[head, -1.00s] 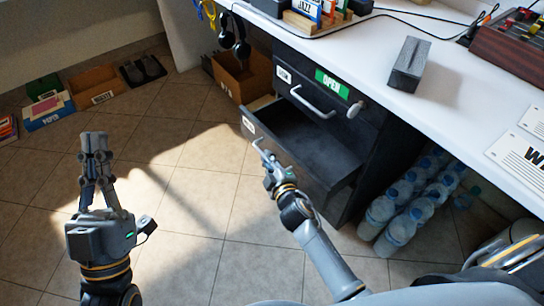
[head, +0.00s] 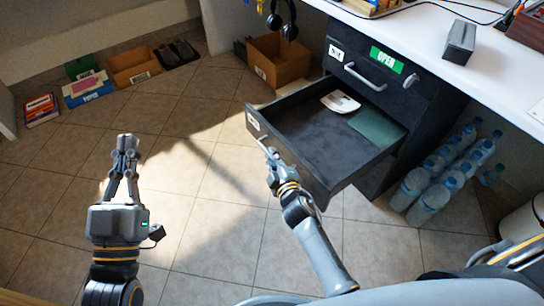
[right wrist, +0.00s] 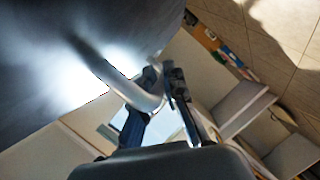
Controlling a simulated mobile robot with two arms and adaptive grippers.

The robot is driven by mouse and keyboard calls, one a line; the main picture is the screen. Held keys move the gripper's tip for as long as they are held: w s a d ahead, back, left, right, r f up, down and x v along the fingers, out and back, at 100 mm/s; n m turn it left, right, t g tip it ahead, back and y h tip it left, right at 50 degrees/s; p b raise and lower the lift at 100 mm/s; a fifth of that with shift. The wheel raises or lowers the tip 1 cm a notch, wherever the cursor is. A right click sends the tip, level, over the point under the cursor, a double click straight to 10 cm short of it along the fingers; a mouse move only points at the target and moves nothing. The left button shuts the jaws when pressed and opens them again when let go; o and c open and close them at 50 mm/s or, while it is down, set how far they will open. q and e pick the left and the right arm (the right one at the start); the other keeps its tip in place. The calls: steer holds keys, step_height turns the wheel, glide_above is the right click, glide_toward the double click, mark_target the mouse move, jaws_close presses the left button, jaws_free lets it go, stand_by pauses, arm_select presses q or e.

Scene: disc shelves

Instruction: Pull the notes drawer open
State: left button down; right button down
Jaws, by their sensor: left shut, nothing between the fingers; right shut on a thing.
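The lower drawer (head: 318,127) of the dark cabinet stands well out, its inside showing a white item (head: 340,102) and a flat green item (head: 377,128). The small label (head: 252,121) on its front is too small to read. My right gripper (head: 268,160) is at the drawer's front, shut on its handle; the right wrist view shows the curved metal handle (right wrist: 125,85) between the fingers. My left gripper (head: 126,145) is shut and empty, over the floor to the left, apart from the cabinet.
Above is a closed drawer with a bar handle (head: 364,77) and a green OPEN sign (head: 386,60). A cardboard box (head: 278,62) stands behind the drawer. Water bottles (head: 428,195) stand right of the cabinet. Floor left of the drawer is clear.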

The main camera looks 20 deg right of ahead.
steer(key=shift+a, duration=0.15)
steer(key=c, duration=1.4)
jaws_free()
steer(key=shift+s, duration=0.15)
steer(key=v, duration=1.1)
steer(key=shift+s, duration=0.35)
steer(key=shift+r, duration=0.15)
